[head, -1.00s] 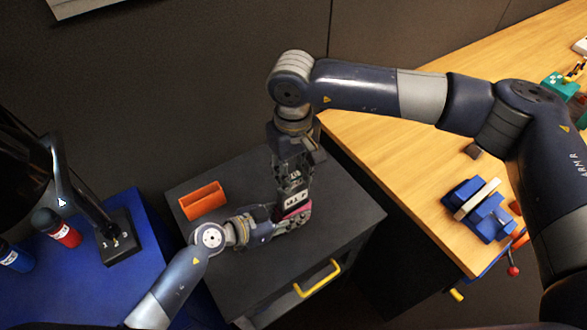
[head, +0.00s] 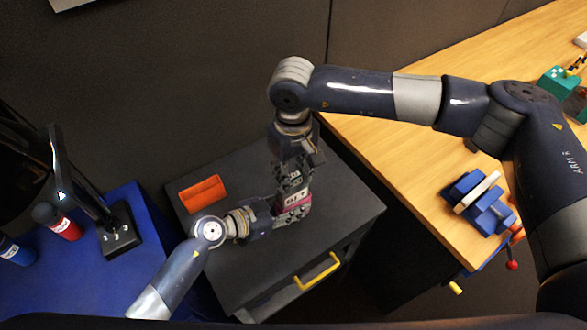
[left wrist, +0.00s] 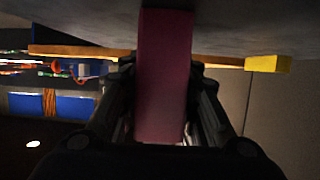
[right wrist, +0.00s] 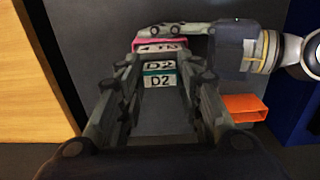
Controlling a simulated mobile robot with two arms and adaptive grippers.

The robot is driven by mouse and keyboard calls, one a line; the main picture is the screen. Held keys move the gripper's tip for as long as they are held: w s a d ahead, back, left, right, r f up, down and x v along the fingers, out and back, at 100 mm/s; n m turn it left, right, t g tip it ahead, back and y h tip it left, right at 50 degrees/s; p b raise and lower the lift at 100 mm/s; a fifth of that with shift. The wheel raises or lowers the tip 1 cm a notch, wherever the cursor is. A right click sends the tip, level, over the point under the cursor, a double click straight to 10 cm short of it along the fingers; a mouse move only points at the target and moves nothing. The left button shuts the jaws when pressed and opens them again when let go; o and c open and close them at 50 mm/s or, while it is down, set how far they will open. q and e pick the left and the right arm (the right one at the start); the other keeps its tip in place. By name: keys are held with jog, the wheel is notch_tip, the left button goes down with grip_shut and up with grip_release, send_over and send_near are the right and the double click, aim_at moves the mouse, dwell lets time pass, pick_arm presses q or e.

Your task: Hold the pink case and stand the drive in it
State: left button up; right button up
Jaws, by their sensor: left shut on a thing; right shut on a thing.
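The pink case (head: 293,204) is over the dark cabinet top in the head view, mostly covered by my grippers. My left gripper (head: 284,214) is shut on it from the left; its pink wall (left wrist: 164,80) stands between the fingers in the left wrist view. My right gripper (head: 293,188) comes down from above, shut on the drive. The drive (right wrist: 160,110) is a dark grey block with a white D2 label, between the fingers in the right wrist view. The case's pink edge (right wrist: 160,43) shows just beyond the drive. I cannot tell how deep the drive sits in the case.
An orange open bin (head: 202,194) stands at the back left of the cabinet top (head: 340,220). A yellow handle (head: 318,272) is on the cabinet's front. A wooden bench (head: 400,165) with a blue vise (head: 482,205) is at right, a blue surface (head: 150,262) at left.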

jog(key=shift+f, duration=0.95)
jog(key=o, duration=1.1)
jog(key=shift+o, duration=0.2)
notch_tip(320, 180, up, 12)
notch_tip(320, 180, up, 11)
dwell(0.8)
pick_arm(q)
jog(key=o, duration=1.1)
jog(key=shift+o, duration=0.2)
